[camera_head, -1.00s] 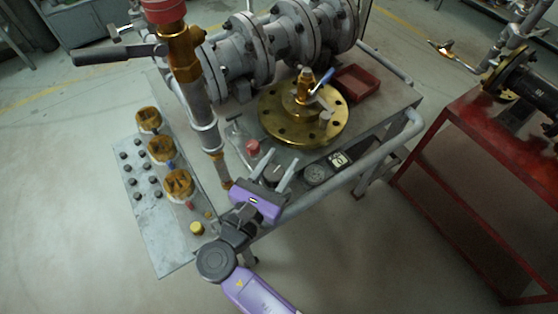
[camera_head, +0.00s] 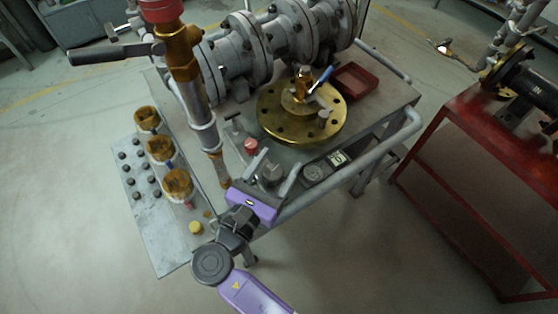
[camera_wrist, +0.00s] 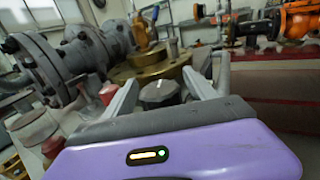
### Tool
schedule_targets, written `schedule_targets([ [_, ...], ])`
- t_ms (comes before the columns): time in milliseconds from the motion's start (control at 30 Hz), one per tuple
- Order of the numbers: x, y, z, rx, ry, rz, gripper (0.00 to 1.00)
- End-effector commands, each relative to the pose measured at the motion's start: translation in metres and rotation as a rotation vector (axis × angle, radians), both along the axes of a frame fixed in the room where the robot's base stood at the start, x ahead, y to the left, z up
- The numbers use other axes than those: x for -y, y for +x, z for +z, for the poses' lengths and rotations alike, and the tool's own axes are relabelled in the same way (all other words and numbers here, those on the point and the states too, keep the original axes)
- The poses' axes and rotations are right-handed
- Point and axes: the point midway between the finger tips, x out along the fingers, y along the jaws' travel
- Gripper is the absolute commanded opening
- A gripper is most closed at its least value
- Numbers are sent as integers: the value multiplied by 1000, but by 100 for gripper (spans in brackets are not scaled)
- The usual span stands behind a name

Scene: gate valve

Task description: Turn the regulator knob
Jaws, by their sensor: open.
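The regulator knob (camera_wrist: 160,93) is a grey faceted knob in the wrist view, between my two open fingers and a little beyond my palm. In the head view the grey knob (camera_head: 271,174) sits on the cart's near side. My purple gripper (camera_head: 274,168) has one finger to each side of it. My gripper (camera_wrist: 165,95) is open, and I see no clear contact with the knob. The knob's lower part is hidden behind my gripper body in the wrist view.
A red knob (camera_head: 251,145) stands just left of my left finger. Gauges (camera_head: 314,172) lie right of my right finger, near the cart's pipe rail (camera_head: 345,178). A rusty vertical pipe (camera_head: 205,130) rises close on the left. A brass flange (camera_head: 335,128) lies behind.

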Motion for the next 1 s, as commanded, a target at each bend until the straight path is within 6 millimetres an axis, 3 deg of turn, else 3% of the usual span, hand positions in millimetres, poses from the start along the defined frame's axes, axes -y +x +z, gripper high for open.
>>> schedule_targets([
  [433,-30,-56,0,0,0,2,65],
  [1000,-33,-61,0,1,2,2,65],
])
